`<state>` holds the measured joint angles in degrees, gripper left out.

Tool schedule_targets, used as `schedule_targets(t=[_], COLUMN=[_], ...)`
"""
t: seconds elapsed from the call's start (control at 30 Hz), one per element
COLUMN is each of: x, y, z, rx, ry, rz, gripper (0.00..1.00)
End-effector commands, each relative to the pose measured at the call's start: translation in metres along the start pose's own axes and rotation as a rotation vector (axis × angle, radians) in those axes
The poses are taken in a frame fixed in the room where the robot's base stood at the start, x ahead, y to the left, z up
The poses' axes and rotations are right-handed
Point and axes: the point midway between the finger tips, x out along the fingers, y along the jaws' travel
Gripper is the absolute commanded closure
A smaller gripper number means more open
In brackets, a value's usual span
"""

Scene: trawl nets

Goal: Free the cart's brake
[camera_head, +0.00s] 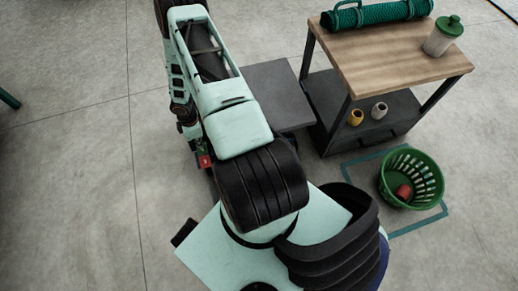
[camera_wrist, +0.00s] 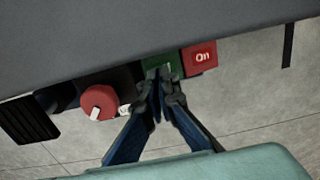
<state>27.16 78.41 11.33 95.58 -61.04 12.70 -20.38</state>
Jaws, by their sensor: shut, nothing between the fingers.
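The cart shows as a flat dark grey deck (camera_head: 277,93) beside the bench in the head view, partly behind my arm. In the wrist view its deck (camera_wrist: 130,38) fills the top. Along its edge are a red block marked "On" (camera_wrist: 201,57), a green block (camera_wrist: 177,68) with a mark partly hidden, and a round red knob (camera_wrist: 100,102) with a white stripe. My gripper (camera_wrist: 163,78) is shut and empty, its tips in front of the green block, just left of the "On" block. I cannot tell whether they touch it.
A wood-topped bench (camera_head: 385,62) stands right of the cart, with a green roll (camera_head: 376,13) and a green-lidded jar (camera_head: 443,36) on top. Yellow and grey spools (camera_head: 379,110) sit on its lower shelf. A green basket (camera_head: 384,188) holds something red.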

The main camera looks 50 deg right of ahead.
Motion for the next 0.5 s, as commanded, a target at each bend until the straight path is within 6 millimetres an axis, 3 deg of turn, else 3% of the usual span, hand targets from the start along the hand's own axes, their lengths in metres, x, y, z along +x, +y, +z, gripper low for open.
schedule_targets(t=[0.5], x=[0.0084], y=[-0.0001], z=[-0.0001], rx=[0.000], ry=[0.000], rz=[0.000], gripper=[1.00])
